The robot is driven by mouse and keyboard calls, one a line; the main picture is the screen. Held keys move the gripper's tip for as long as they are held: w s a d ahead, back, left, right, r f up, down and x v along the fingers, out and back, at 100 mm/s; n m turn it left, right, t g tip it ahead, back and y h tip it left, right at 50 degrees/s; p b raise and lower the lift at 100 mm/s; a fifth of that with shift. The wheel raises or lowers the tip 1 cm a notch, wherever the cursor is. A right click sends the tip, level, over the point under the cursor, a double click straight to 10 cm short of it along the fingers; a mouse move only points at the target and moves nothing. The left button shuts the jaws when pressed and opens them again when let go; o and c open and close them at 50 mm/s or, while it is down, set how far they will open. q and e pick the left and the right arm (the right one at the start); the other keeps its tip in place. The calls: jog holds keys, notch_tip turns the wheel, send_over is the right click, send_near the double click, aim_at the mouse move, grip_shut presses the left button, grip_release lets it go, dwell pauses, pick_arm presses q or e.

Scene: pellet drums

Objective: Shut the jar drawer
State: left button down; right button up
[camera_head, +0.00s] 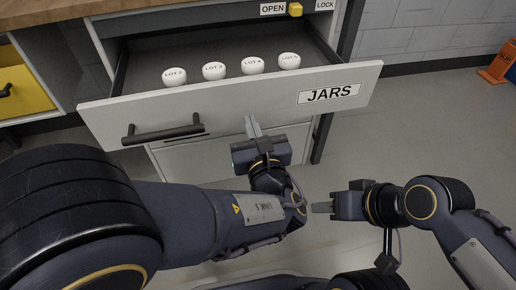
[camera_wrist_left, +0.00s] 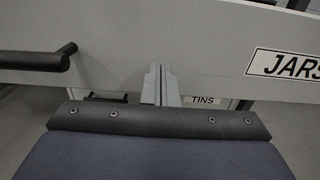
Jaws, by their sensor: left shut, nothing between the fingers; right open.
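The jar drawer (camera_head: 240,99) stands pulled out, with a grey front, a "JARS" label and a dark bar handle (camera_head: 163,130) on its left part. Several white-lidded jars (camera_head: 214,71) marked with lot labels stand in a row inside it. My left gripper (camera_head: 252,126) is shut and empty, its fingertips at the drawer front between the handle and the label; I cannot tell whether they touch. In the left wrist view the fingers (camera_wrist_left: 160,84) point at the drawer front (camera_wrist_left: 205,50). My right gripper (camera_head: 322,207) is open and empty, lower right, away from the drawer.
A "TINS" drawer (camera_wrist_left: 205,100) lies below the jar drawer. A yellow "OPEN"/"LOCK" latch knob (camera_head: 295,9) sits above the drawer. A yellow bin (camera_head: 22,85) is at the left, and an orange object (camera_head: 497,63) stands at the far right. Floor at right is clear.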

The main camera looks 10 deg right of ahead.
aim_at(246, 109)
pick_arm(q)
jog(key=w, duration=0.2)
jog(key=shift+w+b, duration=0.3)
jog(key=shift+w, duration=0.15)
pick_arm(e)
jog(key=shift+f, duration=0.5)
pick_arm(q)
jog(key=shift+w, duration=0.1)
